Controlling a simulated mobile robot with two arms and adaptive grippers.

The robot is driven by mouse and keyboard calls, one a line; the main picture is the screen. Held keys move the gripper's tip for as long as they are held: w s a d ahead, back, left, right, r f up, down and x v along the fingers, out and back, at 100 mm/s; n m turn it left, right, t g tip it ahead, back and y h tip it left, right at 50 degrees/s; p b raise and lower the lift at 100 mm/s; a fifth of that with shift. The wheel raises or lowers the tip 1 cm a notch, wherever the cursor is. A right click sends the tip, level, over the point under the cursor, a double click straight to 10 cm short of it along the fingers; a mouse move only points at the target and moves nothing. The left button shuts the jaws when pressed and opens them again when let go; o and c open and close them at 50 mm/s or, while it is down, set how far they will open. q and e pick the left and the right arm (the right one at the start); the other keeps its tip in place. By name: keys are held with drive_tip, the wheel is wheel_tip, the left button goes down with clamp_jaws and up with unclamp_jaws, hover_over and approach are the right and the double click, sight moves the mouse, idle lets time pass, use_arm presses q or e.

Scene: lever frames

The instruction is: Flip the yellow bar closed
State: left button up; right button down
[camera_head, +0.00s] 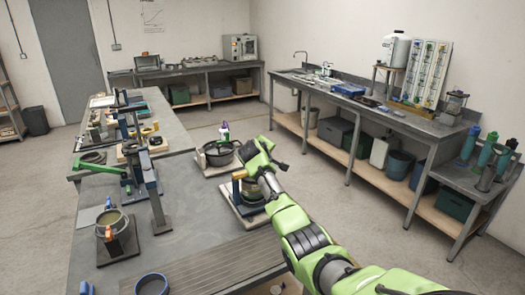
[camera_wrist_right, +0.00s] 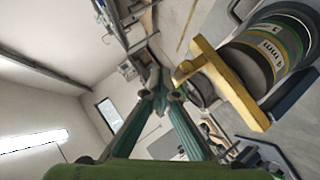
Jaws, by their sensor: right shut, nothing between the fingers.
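The yellow bar (camera_wrist_right: 232,88) shows large in the right wrist view, with a short arm reaching left from its upper end. It lies beside a dark, ring-marked cylinder (camera_wrist_right: 272,50) with a yellow-green label. In the head view the yellow bar (camera_head: 238,186) stands at the left of a device on a light base (camera_head: 236,212), partly hidden by my right arm. My right gripper (camera_wrist_right: 165,88) is shut and empty, its fingertips just left of the bar's short arm; I cannot tell whether they touch. In the head view the right gripper (camera_head: 260,158) is above the device. My left gripper is out of view.
A black pan-like device (camera_head: 218,155) stands just behind. A blue-topped post (camera_head: 153,190) and a ring fixture (camera_head: 112,226) stand on the left of the grey table (camera_head: 185,225). A blue ring (camera_head: 152,284) lies at the front. Bare tabletop lies between.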

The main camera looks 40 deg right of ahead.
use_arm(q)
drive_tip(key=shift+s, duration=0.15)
use_arm(e)
drive_tip(key=shift+d, duration=0.1)
idle(0.3)
drive_tip(key=shift+r+p, duration=0.45)
wheel_tip(320, 180, up, 4)
drive_tip(key=p, duration=0.3)
drive_tip(key=shift+d+f, duration=0.1)
drive_tip(key=shift+s+a+f+b, duration=0.15)
drive_tip(key=shift+s+a+b, duration=0.1)
drive_tip(key=shift+s+b, duration=0.15)
use_arm(q)
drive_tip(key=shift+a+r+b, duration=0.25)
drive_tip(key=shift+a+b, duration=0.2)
drive_tip(key=shift+b, duration=0.8)
use_arm(e)
drive_tip(key=s+a+r, duration=0.1)
drive_tip(key=s+r, duration=0.5)
drive_tip(key=shift+a+r, duration=0.2)
